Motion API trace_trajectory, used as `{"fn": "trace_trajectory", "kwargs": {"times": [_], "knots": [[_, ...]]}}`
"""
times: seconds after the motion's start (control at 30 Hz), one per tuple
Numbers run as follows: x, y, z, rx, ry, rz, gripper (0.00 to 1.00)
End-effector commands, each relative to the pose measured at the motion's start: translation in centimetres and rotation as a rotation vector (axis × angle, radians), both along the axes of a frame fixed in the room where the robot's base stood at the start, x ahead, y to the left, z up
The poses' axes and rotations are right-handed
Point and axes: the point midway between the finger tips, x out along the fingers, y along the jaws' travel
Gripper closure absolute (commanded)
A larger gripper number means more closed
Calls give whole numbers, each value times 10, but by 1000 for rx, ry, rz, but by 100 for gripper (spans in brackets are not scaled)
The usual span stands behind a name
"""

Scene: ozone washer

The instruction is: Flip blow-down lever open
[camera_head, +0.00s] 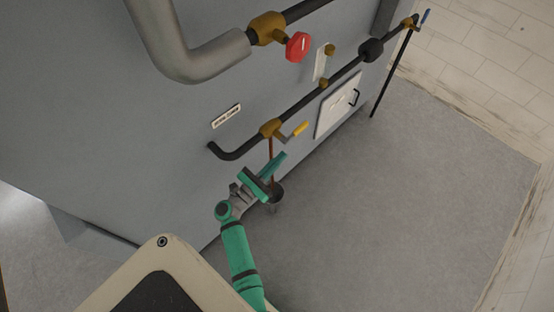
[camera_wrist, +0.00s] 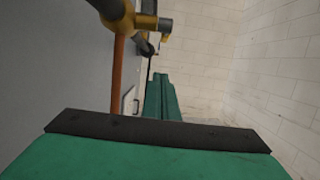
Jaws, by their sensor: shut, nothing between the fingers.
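A yellow lever (camera_head: 299,129) sticks out to the right from a brass valve (camera_head: 271,128) on the dark pipe along the grey machine's side; I take it for the blow-down lever. A thin copper pipe (camera_head: 271,148) runs down from this valve. My green gripper (camera_head: 274,168) is shut and empty, below the lever and beside the copper pipe, apart from the lever. In the wrist view the brass valve (camera_wrist: 122,18) and copper pipe (camera_wrist: 118,70) show at upper left, beyond my gripper (camera_wrist: 160,98).
A red knob (camera_head: 298,46) sits on the upper brass valve. A white hatch (camera_head: 338,104) with a dark handle is right of the lever. The grey floor at right is clear.

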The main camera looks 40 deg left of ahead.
Motion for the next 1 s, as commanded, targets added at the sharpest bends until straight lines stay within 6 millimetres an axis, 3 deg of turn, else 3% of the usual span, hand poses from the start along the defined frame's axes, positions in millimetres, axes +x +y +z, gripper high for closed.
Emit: {"fn": "trace_trajectory", "kwargs": {"times": [0.37, 0.63, 1.0], "knots": [[68, -7, 18, 0, -1, -4, 100], [65, -6, 51, 1, 0, -1, 100], [64, -6, 56, -1, 0, -1, 100]]}}
